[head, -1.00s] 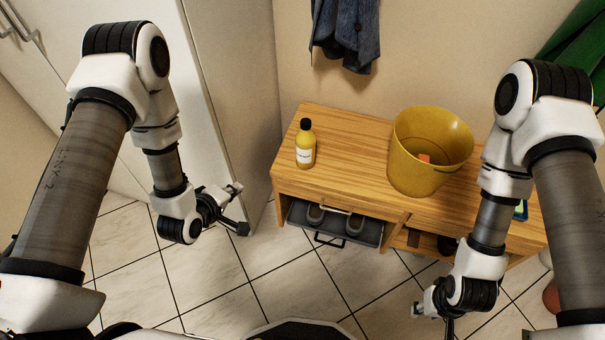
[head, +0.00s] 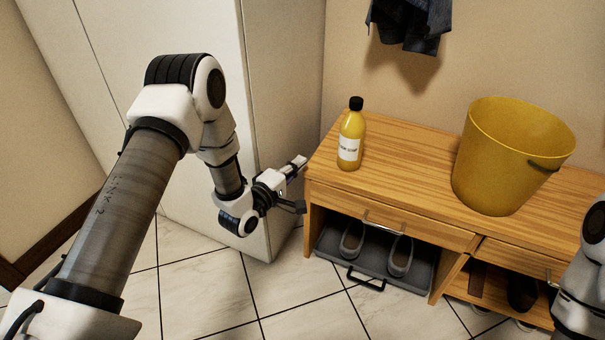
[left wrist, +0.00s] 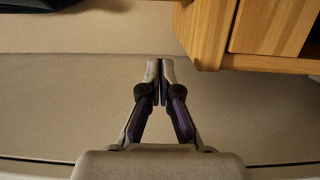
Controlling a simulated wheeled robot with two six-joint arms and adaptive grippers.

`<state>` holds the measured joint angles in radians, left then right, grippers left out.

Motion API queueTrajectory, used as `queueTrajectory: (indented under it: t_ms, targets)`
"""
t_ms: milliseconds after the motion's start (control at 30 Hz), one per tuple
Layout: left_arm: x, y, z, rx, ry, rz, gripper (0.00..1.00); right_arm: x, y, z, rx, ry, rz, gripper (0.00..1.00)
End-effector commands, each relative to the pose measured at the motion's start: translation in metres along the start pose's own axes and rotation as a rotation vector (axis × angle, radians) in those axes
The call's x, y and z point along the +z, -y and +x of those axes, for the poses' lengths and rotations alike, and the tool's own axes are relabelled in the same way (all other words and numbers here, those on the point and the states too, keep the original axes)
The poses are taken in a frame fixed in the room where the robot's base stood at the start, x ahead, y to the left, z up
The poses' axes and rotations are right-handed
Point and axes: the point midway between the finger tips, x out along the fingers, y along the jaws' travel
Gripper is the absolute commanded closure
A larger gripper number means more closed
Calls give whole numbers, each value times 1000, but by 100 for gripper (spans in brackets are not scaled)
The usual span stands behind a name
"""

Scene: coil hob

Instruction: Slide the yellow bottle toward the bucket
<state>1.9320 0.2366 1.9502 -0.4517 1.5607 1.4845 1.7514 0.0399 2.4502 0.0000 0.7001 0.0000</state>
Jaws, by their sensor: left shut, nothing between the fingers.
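The yellow bottle (head: 351,135) with a black cap and white label stands upright on the left part of the wooden bench top. The yellow bucket (head: 511,158) stands to its right on the same top, with bare wood between them. My left gripper (head: 302,162) is shut and empty at the bench's left end, left of the bottle and apart from it. In the left wrist view its fingertips (left wrist: 160,66) meet, and the bench's wooden corner (left wrist: 207,40) shows at upper right. The bottle is not in that wrist view. My right gripper is out of the head view; only part of its arm shows at lower right.
A tall white cabinet (head: 170,90) stands left of the bench, close to my left gripper. Under the bench are a grey tray (head: 400,272) with shoes and drawers with metal handles. Dark clothing (head: 410,22) hangs on the wall behind.

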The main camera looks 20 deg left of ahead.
Motion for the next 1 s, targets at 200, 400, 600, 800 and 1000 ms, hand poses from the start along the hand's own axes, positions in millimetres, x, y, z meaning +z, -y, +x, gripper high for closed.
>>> queueTrajectory:
  t_ms: [200,400,600,800,1000]
  targets:
    - [1,5,48,3,3,3,100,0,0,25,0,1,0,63]
    - [20,5,75,-1,6,2,100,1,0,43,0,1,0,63]
    - [38,2,80,-1,2,0,100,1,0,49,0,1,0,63]
    - [39,1,80,-1,-1,0,100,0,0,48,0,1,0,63]
    - [39,0,80,-2,0,0,100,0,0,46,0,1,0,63]
